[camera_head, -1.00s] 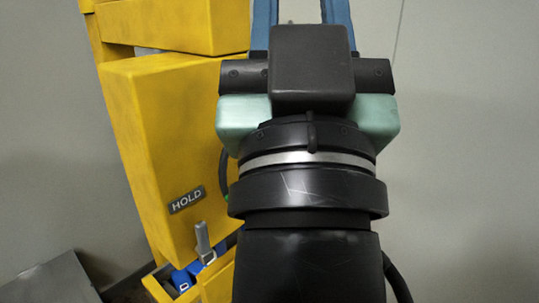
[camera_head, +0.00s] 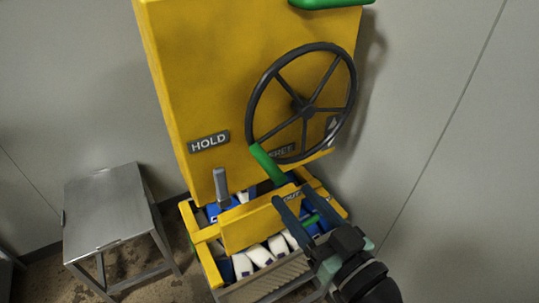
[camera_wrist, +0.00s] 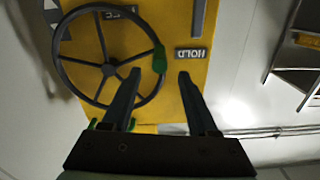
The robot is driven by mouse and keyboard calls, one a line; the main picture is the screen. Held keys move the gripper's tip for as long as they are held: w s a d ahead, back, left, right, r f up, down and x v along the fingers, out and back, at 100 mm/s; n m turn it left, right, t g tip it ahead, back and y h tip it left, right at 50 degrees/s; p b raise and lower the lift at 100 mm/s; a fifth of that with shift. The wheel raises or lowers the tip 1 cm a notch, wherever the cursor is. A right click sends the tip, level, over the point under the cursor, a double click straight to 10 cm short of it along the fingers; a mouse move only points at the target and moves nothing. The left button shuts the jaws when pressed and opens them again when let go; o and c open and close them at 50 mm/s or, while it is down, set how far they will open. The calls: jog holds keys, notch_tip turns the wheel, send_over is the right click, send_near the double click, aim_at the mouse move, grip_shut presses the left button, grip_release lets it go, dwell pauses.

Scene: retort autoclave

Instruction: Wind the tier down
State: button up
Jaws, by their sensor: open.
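A black spoked handwheel (camera_head: 303,102) is mounted on a yellow housing (camera_head: 220,80). Its green crank handle (camera_head: 267,164) sticks out at the rim's lower left. My gripper (camera_head: 291,194) is open and empty, its fingertips just below and right of the handle's end in the head view. In the wrist view, which is upside down, the green handle (camera_wrist: 159,58) appears beyond the gap between my fingertips (camera_wrist: 160,75); contact cannot be told. A grey lever (camera_head: 221,187) stands below the HOLD label (camera_head: 209,142). A FREE label (camera_head: 282,152) is partly hidden behind the wheel.
Below the housing, a yellow frame (camera_head: 206,234) holds several white and blue packs (camera_head: 260,255). A metal stool-like table (camera_head: 108,208) stands at left. A green bar (camera_head: 330,3) shows at the top. A plain wall (camera_head: 450,120) is on the right.

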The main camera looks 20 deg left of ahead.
aim_at(264, 161)
jog(key=p+x, duration=0.2)
jog(key=x, duration=0.8)
jog(key=shift+r+p, duration=0.1)
jog(key=shift+p, duration=0.3)
jog(key=shift+x, duration=0.75)
grip_shut()
